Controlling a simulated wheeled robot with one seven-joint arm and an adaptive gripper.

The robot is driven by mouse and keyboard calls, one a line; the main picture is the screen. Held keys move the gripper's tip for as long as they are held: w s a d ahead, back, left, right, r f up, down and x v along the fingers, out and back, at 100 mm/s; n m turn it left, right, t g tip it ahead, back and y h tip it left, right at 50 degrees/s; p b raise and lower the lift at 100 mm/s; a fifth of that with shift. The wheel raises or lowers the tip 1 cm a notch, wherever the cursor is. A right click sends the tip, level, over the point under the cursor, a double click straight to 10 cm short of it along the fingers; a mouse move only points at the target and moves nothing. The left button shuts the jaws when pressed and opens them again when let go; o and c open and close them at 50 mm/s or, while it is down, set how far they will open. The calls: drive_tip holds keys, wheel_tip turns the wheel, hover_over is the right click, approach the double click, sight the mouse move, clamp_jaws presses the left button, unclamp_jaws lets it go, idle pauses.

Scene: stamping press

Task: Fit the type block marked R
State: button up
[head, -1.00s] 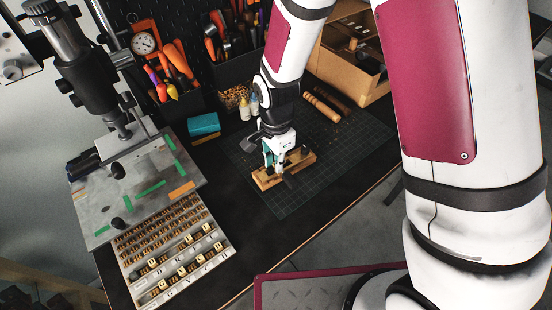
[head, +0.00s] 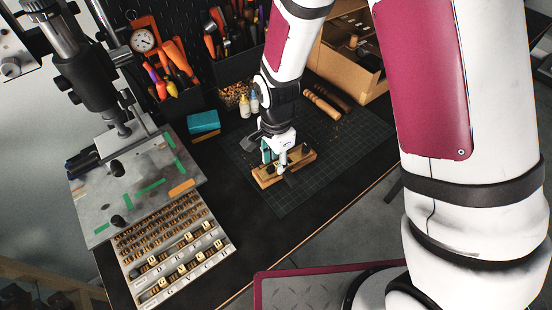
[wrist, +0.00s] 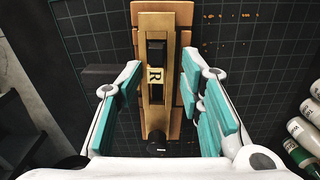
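The type block marked R (wrist: 155,76) shows in the wrist view. It sits in the slot of a brass holder (wrist: 144,35), with its letter face visible. The holder lies on a wooden base (wrist: 189,55) and also shows in the head view (head: 265,181). My gripper (wrist: 162,78) is open, with one teal-padded finger on each side of the holder and a gap between the fingers and the block. In the head view my gripper (head: 278,162) is low over the holder and hides part of it, and the block cannot be made out there.
A type tray (head: 228,245) with several lettered blocks stands at the front left. The press plate (head: 140,205) is behind it. The holder lies on a dark cutting mat (head: 330,165). Wooden handles (head: 322,106), a teal box (head: 203,122) and small bottles (head: 249,104) stand around it.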

drive_tip(key=shift+r, duration=0.1)
drive_tip(key=shift+r+p, duration=1.5)
drive_tip(key=shift+r, duration=1.95)
drive_tip(key=shift+r, duration=0.1)
drive_tip(key=s+d+r+n+t+b, duration=0.1)
drive_tip(key=s+d+r+n, duration=0.2)
drive_tip(key=r, duration=0.4)
drive_tip(key=s+d+r+n+t, duration=0.2)
drive_tip(key=d+r, duration=0.3)
drive_tip(key=r, duration=0.3)
drive_tip(key=s+d+r+n+t+b, duration=0.1)
drive_tip(key=s+d+r+n, duration=0.2)
drive_tip(key=r, duration=0.4)
drive_tip(key=s+d+r+n+t, duration=0.1)
drive_tip(key=s+d+r+n, duration=0.3)
drive_tip(key=s, duration=0.3)
drive_tip(key=shift+s+d+t+b, duration=0.3)
drive_tip(key=shift+s+d+b, duration=0.1)
drive_tip(key=shift+d, duration=0.2)
